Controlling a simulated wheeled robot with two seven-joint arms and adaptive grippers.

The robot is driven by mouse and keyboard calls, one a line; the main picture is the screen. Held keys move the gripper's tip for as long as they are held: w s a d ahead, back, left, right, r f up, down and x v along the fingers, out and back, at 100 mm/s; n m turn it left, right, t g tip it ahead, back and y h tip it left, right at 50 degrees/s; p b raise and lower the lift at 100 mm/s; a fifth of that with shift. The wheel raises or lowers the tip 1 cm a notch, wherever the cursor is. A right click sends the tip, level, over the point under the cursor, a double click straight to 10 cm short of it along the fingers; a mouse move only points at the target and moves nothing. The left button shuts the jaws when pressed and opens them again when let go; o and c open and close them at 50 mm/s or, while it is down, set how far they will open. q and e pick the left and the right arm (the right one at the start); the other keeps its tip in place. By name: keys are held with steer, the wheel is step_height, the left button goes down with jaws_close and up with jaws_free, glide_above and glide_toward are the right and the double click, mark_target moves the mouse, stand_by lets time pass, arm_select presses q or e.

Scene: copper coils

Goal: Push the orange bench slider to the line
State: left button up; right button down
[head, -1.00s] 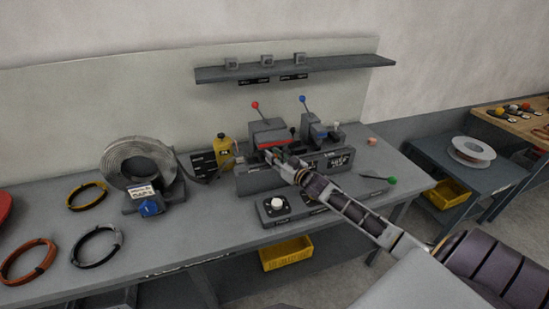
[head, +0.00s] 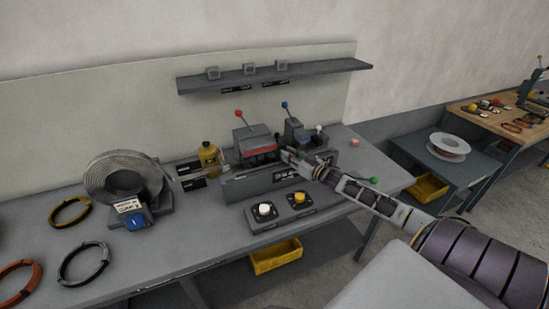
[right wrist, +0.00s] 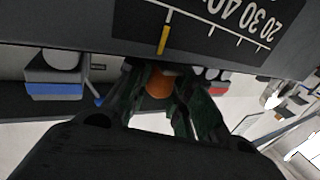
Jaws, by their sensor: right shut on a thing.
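The orange slider (right wrist: 159,84) shows in the right wrist view between the two dark fingers of my right gripper (right wrist: 160,100), which is shut on it. A dark scale plate (right wrist: 215,25) with white numbers and ticks lies just above it in that view. A yellow line (right wrist: 164,36) on the plate appears nearly level sideways with the slider; a gap shows between them. In the head view my right gripper (head: 288,157) is at the front of the grey bench machine (head: 250,184), and it hides the slider there. My left gripper is not in view.
White (head: 265,210) and yellow (head: 300,197) buttons stand in front of the machine. Red (head: 238,113) and blue (head: 284,104) lever knobs rise above it. A green knob (head: 374,180) is to the right. A yellow bottle (head: 209,158) and a grey coil (head: 122,181) stand left.

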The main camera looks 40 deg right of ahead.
steer(key=d, duration=0.3)
steer(key=s+d, duration=0.1)
steer(key=d, duration=0.2)
steer(key=s+d, duration=0.1)
steer(key=d, duration=0.2)
steer(key=c, duration=1.5)
jaws_free()
steer(key=shift+a+r, duration=0.1)
step_height(320, 180, up, 10)
steer(key=shift+s, duration=0.15)
